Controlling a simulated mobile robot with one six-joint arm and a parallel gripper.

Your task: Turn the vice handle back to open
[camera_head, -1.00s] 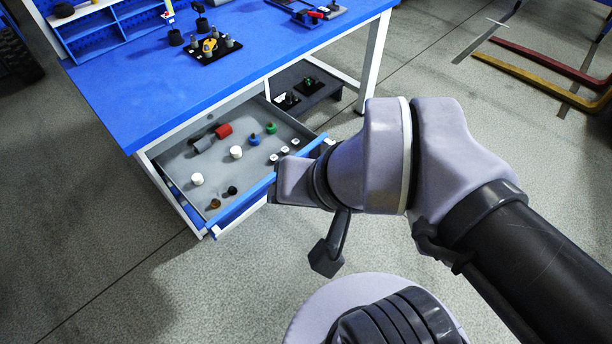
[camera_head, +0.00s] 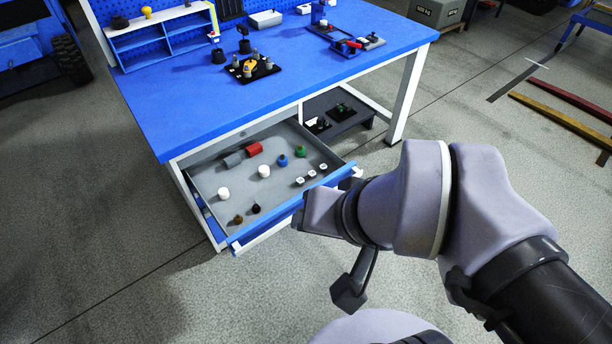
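A small fixture with blue, grey and red parts (camera_head: 350,45) stands near the back right of the blue workbench (camera_head: 190,105). It looks like the vice, but it is too small to make out its handle or jaws clearly. My gripper end (camera_head: 308,212) is at the front of the open drawer in the picture, well apart from the fixture. My wrist hides its fingers, so I cannot see whether they are open or shut, or whether they hold anything.
The open drawer (camera_head: 237,247) juts out from the bench front and holds several small coloured pieces. A black plate with yellow and grey parts (camera_head: 250,70) and a blue shelf (camera_head: 160,45) are on the bench. Left of the drawer the floor is clear.

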